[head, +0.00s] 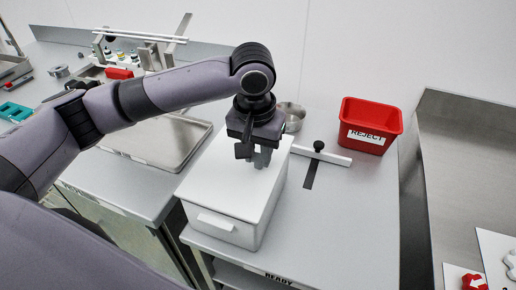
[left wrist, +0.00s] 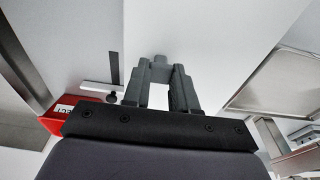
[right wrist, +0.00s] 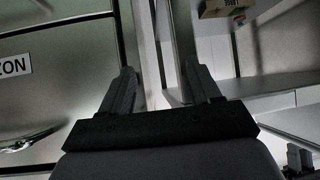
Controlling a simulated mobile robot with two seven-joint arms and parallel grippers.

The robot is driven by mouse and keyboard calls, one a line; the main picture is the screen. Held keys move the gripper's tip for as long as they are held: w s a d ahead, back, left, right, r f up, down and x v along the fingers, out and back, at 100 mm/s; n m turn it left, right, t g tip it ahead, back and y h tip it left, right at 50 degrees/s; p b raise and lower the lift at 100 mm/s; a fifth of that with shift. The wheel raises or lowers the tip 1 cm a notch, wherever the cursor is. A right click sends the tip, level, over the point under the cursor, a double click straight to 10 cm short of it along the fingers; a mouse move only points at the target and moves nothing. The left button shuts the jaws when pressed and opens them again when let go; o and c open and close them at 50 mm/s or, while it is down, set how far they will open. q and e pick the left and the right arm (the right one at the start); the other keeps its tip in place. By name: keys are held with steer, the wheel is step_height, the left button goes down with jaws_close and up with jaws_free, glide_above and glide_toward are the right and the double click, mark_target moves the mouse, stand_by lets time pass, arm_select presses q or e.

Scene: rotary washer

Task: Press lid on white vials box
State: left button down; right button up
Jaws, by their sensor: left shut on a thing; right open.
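The white box (head: 222,228) stands on the grey bench, with a flat white lid (head: 228,180) on top. The lid looks level; whether its rim is fully seated cannot be told. In the left wrist view, the fingertips (left wrist: 160,72) meet the lid (left wrist: 215,25); the gripped part is mostly hidden. My right gripper (right wrist: 163,78) is open, with no object visible between its fingers, away from the box. The vials are not visible.
A red REJECT bin (head: 371,125) stands right of the box. A white bar with a black knob (head: 319,146) lies between them. A round metal bowl (head: 292,116) is behind the box, and a metal tray (head: 160,140) is left. The bench front right is clear.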

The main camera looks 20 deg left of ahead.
arm_select(q)
steer(key=shift+f+p, duration=0.4)
steer(key=shift+p, duration=0.6)
stand_by(1.1)
steer(key=c, duration=0.8)
jaws_free()
steer(key=shift+s+r, duration=0.2)
steer(key=shift+r, duration=1.6)
steer(key=shift+s+r, duration=0.2)
steer(key=shift+r, duration=1.55)
steer(key=shift+s, duration=0.15)
